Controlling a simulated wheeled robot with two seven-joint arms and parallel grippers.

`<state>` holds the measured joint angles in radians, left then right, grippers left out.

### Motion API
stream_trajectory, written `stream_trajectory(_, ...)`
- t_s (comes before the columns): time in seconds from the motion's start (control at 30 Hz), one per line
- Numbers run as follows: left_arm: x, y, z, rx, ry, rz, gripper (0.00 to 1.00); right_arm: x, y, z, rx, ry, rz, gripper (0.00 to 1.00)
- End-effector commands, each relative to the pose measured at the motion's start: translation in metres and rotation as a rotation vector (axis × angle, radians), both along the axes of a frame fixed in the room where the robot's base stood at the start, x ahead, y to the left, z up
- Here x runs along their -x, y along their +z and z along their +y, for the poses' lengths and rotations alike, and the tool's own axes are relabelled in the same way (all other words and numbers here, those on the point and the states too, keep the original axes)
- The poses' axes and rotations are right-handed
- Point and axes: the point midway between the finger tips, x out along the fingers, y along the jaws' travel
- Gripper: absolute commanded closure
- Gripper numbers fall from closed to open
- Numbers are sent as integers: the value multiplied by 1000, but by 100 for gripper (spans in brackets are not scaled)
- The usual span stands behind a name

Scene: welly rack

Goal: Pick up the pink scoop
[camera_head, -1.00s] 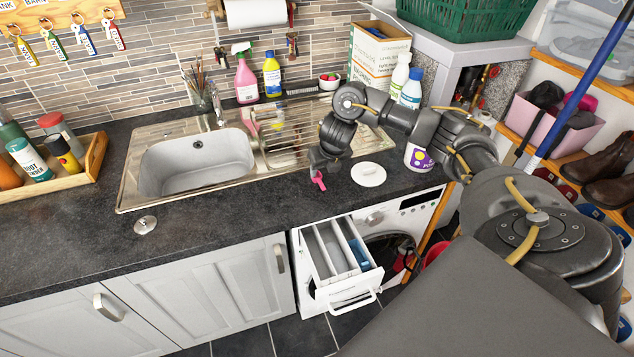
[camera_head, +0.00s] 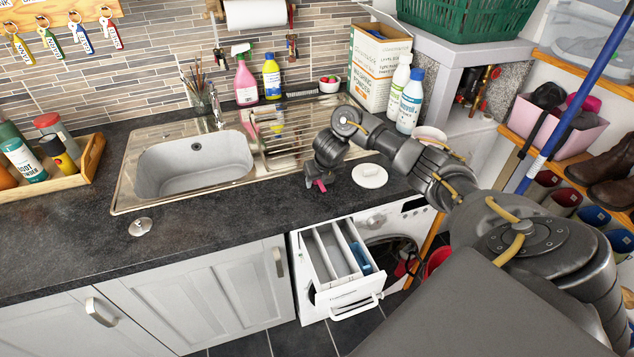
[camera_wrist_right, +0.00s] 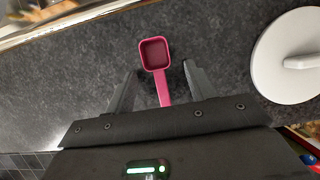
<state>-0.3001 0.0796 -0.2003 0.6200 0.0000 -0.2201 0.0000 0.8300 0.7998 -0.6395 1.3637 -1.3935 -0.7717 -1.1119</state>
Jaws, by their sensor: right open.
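The pink scoop (camera_wrist_right: 154,54) lies on the dark countertop in the right wrist view, its square cup away from me and its handle (camera_wrist_right: 164,92) pointing back toward my palm. My right gripper (camera_wrist_right: 158,80) is open, with one finger on each side of the handle and visible gaps between. In the head view the right gripper (camera_head: 316,182) is low over the counter in front of the sink, and a bit of the pink scoop (camera_head: 320,185) shows below it; the rest is hidden. I cannot tell whether the fingers touch the counter. My left gripper is not in view.
A white round lid (camera_head: 370,176) lies on the counter just right of the gripper. The steel sink (camera_head: 190,190) is behind and left. Below, a washing machine drawer (camera_head: 345,268) stands pulled out. Bottles and a box (camera_head: 378,70) stand at the back right.

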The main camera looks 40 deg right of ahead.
Motion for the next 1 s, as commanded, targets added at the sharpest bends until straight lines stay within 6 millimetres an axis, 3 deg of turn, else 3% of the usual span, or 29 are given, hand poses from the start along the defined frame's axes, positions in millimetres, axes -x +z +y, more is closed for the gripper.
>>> stream_trajectory(0.1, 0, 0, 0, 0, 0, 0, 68, 0, 0, 0, 0, 0, 0, 47)
stream_trajectory(0.47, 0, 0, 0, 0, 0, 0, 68, 0, 1, 0, 0, 0, 0, 92)
stream_trajectory(0.77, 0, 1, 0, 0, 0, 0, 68, 0, 4, 0, 0, 0, -1, 92)
stream_trajectory(1.0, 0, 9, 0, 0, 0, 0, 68, -1, 33, -1, 2, 1, -4, 92)
